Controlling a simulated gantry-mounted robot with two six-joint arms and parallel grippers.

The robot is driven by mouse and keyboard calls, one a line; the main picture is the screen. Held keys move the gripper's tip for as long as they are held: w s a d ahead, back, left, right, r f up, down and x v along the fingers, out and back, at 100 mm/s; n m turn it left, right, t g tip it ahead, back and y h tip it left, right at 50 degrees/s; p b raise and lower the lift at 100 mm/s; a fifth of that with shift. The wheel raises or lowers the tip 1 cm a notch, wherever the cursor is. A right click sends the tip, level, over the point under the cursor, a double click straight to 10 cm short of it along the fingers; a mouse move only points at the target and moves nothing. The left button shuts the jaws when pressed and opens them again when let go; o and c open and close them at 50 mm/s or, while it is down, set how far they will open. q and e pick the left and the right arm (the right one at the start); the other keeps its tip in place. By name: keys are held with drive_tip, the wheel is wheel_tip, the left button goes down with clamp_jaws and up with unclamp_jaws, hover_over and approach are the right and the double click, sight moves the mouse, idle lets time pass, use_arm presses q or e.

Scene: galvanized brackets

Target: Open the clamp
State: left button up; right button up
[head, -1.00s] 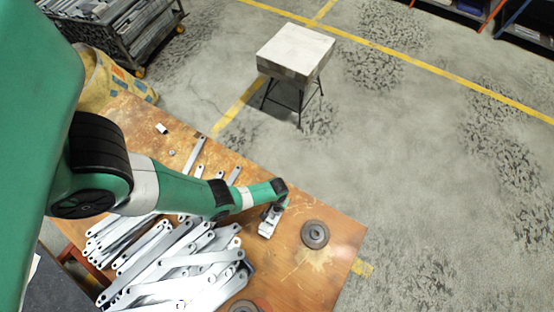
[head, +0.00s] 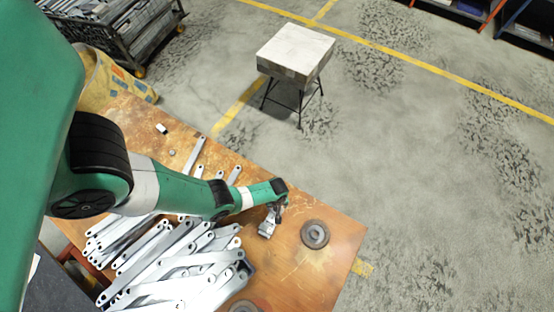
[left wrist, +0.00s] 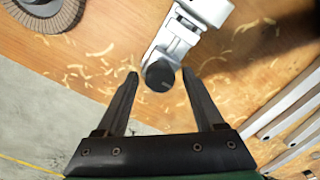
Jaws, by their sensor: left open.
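The clamp (head: 268,224) is a small light-grey metal device on the wooden table near its right end. In the left wrist view the clamp (left wrist: 176,42) shows a dark round knob (left wrist: 160,76) at its near end. My left gripper (left wrist: 160,78) is open, with one finger on each side of the knob and visible gaps between. In the head view the left gripper (head: 277,213) is just above the clamp and partly covers it. My right gripper is in neither view.
Galvanized brackets (head: 180,262) lie in a pile on the wooden table (head: 335,262), left of the clamp. A grey abrasive disc (head: 315,234) lies right of the clamp. Wood shavings are scattered around. A stool (head: 296,52) stands on the floor beyond.

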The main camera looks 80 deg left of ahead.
use_arm(q)
drive_tip(key=m, duration=0.9)
drive_tip(key=shift+m, duration=0.3)
drive_tip(key=m, duration=0.8)
clamp_jaws()
